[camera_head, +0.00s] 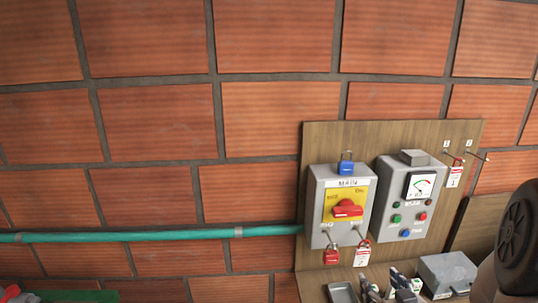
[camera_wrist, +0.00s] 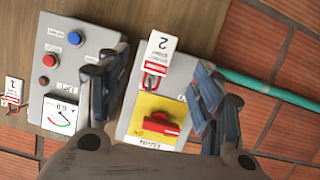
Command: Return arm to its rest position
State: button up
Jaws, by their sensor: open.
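My gripper (camera_head: 388,283) is at the bottom of the head view, below the grey switch box (camera_head: 319,217). In the wrist view its two fingers stand wide apart, open (camera_wrist: 158,68). Between them in that picture show the switch box, its red rotary switch (camera_wrist: 160,124) on a yellow plate, and a white tag marked 2 (camera_wrist: 158,45) with a red padlock (camera_wrist: 152,80). In the head view this tag (camera_head: 361,258) hangs at the box's lower edge, apart from the fingers. My arm shows at the right edge of the head view.
A meter box with buttons (camera_head: 402,215) stands right of the switch box on a wooden board (camera_head: 318,140). A blue padlock (camera_head: 347,168) is at the switch box's top. Tag 1 (camera_head: 455,176) hangs at the right. A teal pipe (camera_head: 150,235) runs left along the brick wall.

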jog(key=s+a+g+b, duration=0.4)
jog(key=s+a, duration=0.4)
jog(key=s, duration=0.4)
jog(key=s+a+m+g+b, duration=0.1)
jog(key=s+a+g+b, duration=0.4)
jog(key=s, duration=0.7)
jog(key=a+b, duration=0.2)
jog(key=a, duration=0.1)
jog(key=shift+a+f+b, duration=0.25)
jog(key=shift+a+b, duration=0.05)
jog(key=shift+a, duration=0.1)
